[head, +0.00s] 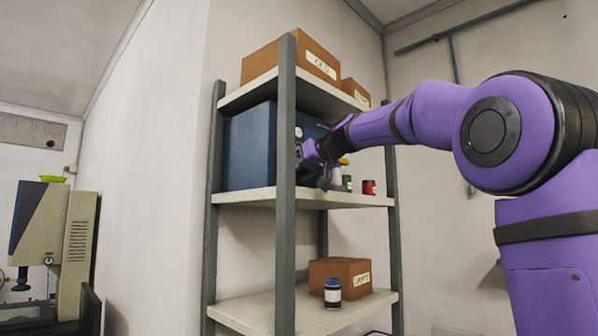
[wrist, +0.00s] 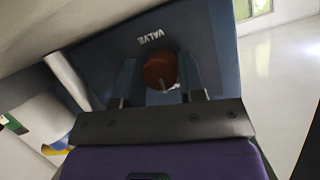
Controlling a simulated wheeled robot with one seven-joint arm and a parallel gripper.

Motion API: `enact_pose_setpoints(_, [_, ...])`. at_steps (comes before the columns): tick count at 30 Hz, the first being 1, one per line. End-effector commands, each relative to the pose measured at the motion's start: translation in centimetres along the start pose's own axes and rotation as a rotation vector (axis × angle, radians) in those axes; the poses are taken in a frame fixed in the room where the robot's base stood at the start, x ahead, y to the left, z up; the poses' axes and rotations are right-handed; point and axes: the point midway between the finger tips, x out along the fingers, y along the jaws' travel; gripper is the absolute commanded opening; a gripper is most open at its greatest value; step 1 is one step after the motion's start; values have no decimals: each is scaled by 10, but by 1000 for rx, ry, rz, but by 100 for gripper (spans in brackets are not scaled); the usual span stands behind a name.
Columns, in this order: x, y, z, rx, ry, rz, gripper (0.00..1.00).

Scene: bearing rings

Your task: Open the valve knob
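The valve knob (wrist: 160,71) is a round reddish-brown knob with a small pale pointer. The knob is hidden there by my gripper and the shelf post.
The grey shelf post (head: 286,200) stands close beside my gripper. Small bottles and a red can (head: 369,187) stand on the middle shelf (head: 335,199) to the right. Cardboard boxes (head: 300,60) sit above. A box (head: 345,273) and a jar (head: 332,294) sit below.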

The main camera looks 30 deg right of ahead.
Motion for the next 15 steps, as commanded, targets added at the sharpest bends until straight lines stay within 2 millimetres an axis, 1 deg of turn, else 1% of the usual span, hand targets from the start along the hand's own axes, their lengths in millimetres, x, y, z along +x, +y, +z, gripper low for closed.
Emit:
enact_pose_setpoints(8, [0, 1, 0, 16, -1, -5, 13])
enact_pose_setpoints(15, [0, 1, 0, 111, -6, -44, 13])
